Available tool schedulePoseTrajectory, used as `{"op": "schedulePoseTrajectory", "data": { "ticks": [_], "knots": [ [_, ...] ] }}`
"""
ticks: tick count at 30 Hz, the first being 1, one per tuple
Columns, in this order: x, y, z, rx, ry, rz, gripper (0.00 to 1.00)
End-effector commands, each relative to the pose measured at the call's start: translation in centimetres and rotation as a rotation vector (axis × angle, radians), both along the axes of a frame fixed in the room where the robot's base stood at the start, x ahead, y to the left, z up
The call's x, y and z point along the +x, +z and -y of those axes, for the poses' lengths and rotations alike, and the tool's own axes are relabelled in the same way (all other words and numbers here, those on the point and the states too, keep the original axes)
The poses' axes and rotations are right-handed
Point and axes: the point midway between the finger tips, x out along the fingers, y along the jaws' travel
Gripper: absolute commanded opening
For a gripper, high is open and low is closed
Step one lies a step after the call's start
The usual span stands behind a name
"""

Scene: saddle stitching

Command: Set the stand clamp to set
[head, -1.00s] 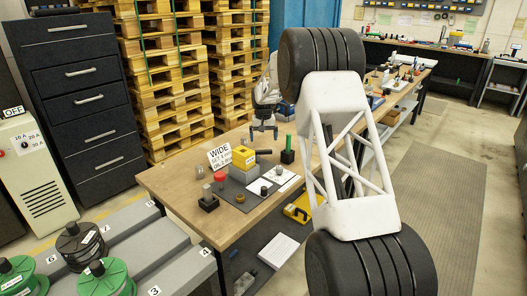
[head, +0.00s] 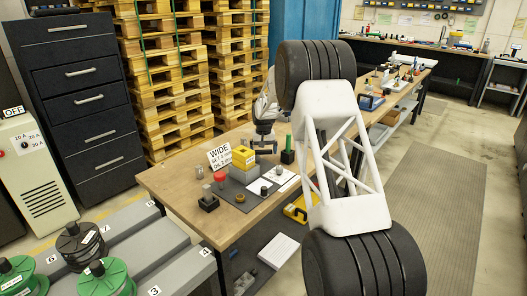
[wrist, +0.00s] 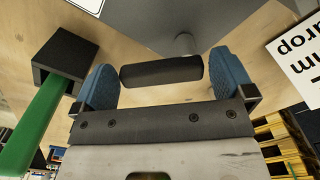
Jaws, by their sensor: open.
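My gripper (wrist: 162,64) points down over the bench, with two blue fingers apart. A black cylindrical grip (wrist: 160,71) lies between the fingers, with small gaps on both sides. It sits by a short grey post (wrist: 185,44) at the side of a grey block (wrist: 175,18). It looks like the stand clamp's lever, but no label for it is readable. In the head view my gripper (head: 264,143) is low beside the yellow-topped grey stand (head: 243,158). The lever is hard to make out there.
A green handle in a black base (head: 287,151) stands close to my gripper, and it also shows in the wrist view (wrist: 38,120). A WIDE sign (head: 220,157), a red knob (head: 220,177) and a white card (head: 264,187) are on the wooden bench (head: 172,185).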

Motion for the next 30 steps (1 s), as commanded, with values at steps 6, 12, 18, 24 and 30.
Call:
{"op": "schedulePoseTrajectory", "data": {
  "ticks": [6, 12, 18, 24, 30],
  "knots": [
    [0.00, 0.01, -0.01, 0.000, 0.000, 0.000, 0.77],
    [0.00, 0.02, -0.02, 0.000, 0.000, 0.000, 0.46],
    [-0.09, 0.04, -0.05, 0.000, -0.026, 0.000, 0.46],
    [-0.33, 0.06, -0.09, 0.000, -0.111, 0.000, 0.46],
    [-0.40, -0.03, -0.10, 0.000, -0.137, -0.001, 0.46]
  ]
}}
